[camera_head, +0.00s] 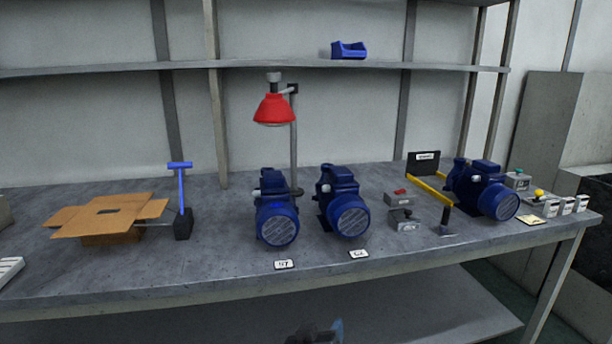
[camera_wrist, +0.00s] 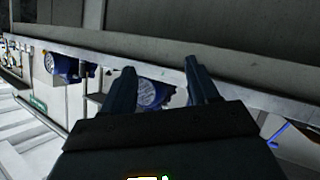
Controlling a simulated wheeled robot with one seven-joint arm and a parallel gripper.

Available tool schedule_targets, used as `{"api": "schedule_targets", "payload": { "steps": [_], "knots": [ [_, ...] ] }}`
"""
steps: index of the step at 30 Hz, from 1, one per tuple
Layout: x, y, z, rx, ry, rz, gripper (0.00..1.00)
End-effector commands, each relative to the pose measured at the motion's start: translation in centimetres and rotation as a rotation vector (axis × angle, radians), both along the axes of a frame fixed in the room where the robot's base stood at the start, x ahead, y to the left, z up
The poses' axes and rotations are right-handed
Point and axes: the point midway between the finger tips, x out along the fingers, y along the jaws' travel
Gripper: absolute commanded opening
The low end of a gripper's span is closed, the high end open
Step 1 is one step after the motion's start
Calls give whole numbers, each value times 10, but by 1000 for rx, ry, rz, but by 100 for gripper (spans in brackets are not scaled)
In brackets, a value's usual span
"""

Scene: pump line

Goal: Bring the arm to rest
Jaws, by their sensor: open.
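My gripper (camera_wrist: 160,78) shows in the wrist view, its two dark fingers well apart. It is open, with nothing held between the fingers. Beyond the fingers, at some distance, are the grey bench edge and blue pumps, seen at a steep tilt. One pump (camera_wrist: 150,93) appears in the gap between the fingers, but the gripper is apart from it. In the head view the arm does not reach over the bench top.
The grey bench (camera_head: 190,275) carries a left pump (camera_head: 277,222), a middle pump (camera_head: 344,205) and a right pump (camera_head: 484,190). A red lamp (camera_head: 273,110), an open cardboard box (camera_head: 105,218) and a yellow-barred fixture (camera_head: 431,188) stand there. A blue bin (camera_head: 349,50) is on the shelf.

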Motion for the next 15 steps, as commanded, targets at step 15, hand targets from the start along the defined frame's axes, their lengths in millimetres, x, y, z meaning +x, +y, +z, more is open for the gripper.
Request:
{"api": "schedule_targets", "payload": {
  "steps": [15],
  "knots": [
    [-196, -97, -98, 138, 97, 211, 60]
  ]
}}
